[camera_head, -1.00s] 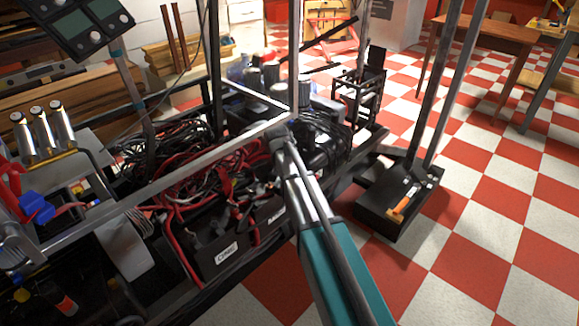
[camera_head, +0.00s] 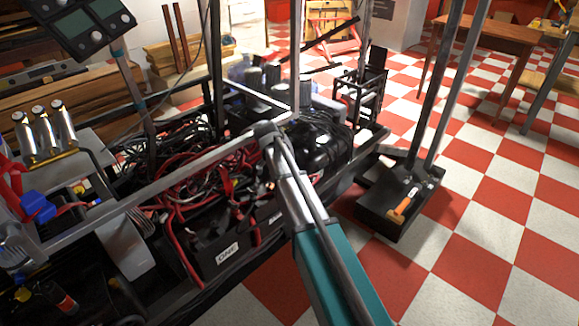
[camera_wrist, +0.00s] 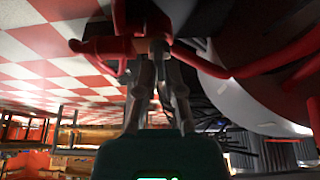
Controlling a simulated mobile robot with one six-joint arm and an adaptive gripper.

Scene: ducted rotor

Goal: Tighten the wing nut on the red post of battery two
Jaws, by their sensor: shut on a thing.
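In the wrist view my gripper (camera_wrist: 157,60) has its two grey fingers closed around a small part at the foot of a red fitting (camera_wrist: 108,45). The part looks like the wing nut, but it is dark and mostly hidden between the fingertips. A thick red cable (camera_wrist: 290,60) runs off to the right. In the head view two black battery boxes with white labels sit low in the cart, one nearer (camera_head: 227,253) and one farther (camera_head: 274,219). My arm covers part of the farther one. The gripper and the posts cannot be made out there.
A metal rail (camera_head: 150,185) crosses above the batteries, close to my arm. Tangled red and black cables (camera_head: 190,180) fill the cart. A black stand base (camera_head: 385,215) with an orange-handled tool stands to the right. The checkered floor (camera_head: 470,240) beyond is open.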

